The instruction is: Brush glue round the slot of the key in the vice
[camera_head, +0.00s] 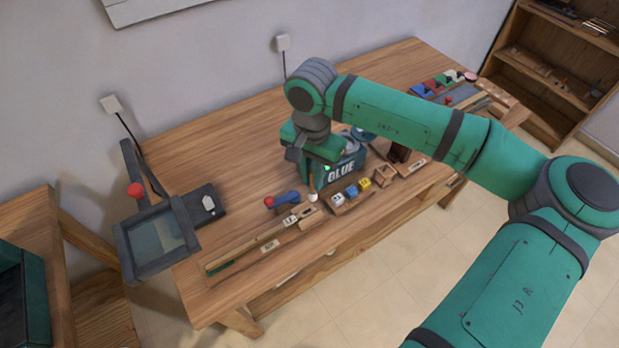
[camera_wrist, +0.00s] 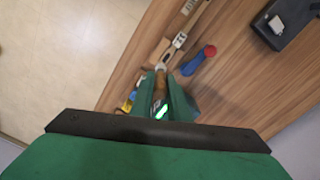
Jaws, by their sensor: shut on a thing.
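My gripper (camera_wrist: 160,105) is shut on a brown-handled brush (camera_wrist: 160,84), which points down. Its pale tip (camera_head: 313,196) is near the wooden vice block (camera_head: 309,216); I cannot tell whether it touches anything. A pale key piece with dark openings (camera_wrist: 180,40) is beside the block and ahead of the brush tip in the wrist view. A blue handle with a red knob (camera_head: 283,200) adjoins this area. The dark green glue container (camera_head: 342,173), marked GLUE, stands behind and right of my gripper in the head view, partly hidden by it.
Small holders with blue, white and yellow blocks (camera_head: 351,191) stand just right of the brush. A long wooden strip (camera_head: 246,249) lies along the front edge at left. A black device (camera_head: 207,204) and grey framed stand are farther left. The bench's back left is clear.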

